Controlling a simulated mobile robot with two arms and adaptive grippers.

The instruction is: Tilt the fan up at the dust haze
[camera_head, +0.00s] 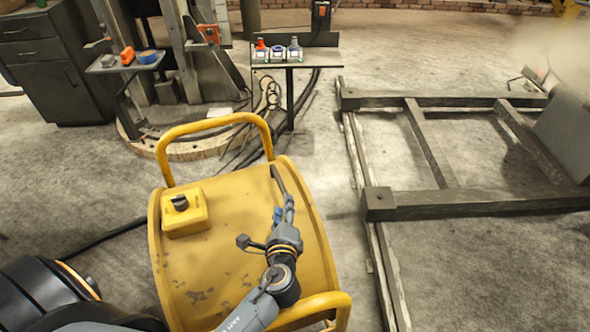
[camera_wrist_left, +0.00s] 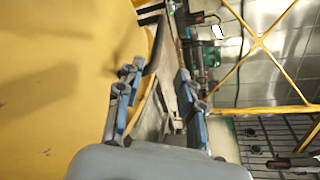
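The fan is a worn yellow drum (camera_head: 205,265) with tubular yellow handles, filling the lower middle of the head view. A dark lever (camera_head: 279,179) lies along its upper right side. A yellow box with a dark knob (camera_head: 185,212) sits on its upper left. My left gripper (camera_head: 284,210) is over the drum's right side, just below the lever's near end. In the left wrist view its blue fingers (camera_wrist_left: 157,88) stand apart, the yellow drum (camera_wrist_left: 60,80) to their left. I cannot tell whether they touch the lever. Pale dust haze (camera_head: 555,50) hangs at upper right. My right gripper is not in view.
A small stand (camera_head: 298,66) with several small devices is behind the fan. A timber frame (camera_head: 440,203) lies on the floor at right. A dark cabinet (camera_head: 55,60) and a column on a round wooden base (camera_head: 190,150) are at left. Open floor lies between fan and frame.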

